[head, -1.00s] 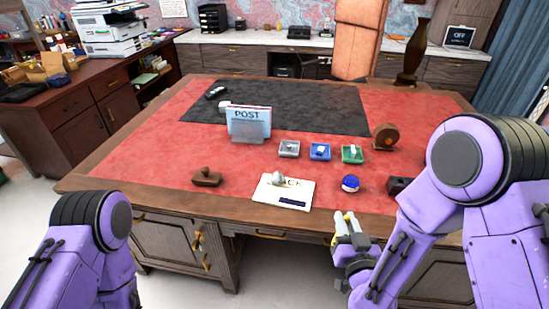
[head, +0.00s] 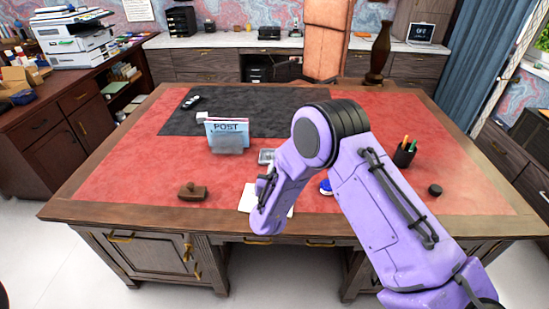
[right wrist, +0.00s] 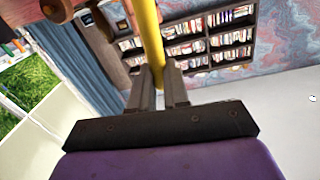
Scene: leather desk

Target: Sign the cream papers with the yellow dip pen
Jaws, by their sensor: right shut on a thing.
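A cream paper (head: 247,198) lies near the front edge of the desk, mostly hidden behind my right arm in the head view. In the right wrist view my right gripper (right wrist: 157,88) is shut on a yellow rod, the yellow dip pen (right wrist: 149,38). The pen extends up out of the top of that view, and its tip is not visible. In the head view my right wrist hangs in front of the paper; its fingers and the pen are hidden there. I cannot tell whether the pen touches the paper. My left gripper is out of view.
On the red desk (head: 120,180) stand a brown stamp (head: 193,191), a POST letter holder (head: 227,136), a grey tray (head: 266,157), a blue round object (head: 326,187), a pencil cup (head: 404,154) and a dark round piece (head: 435,189). The desk's left side is clear.

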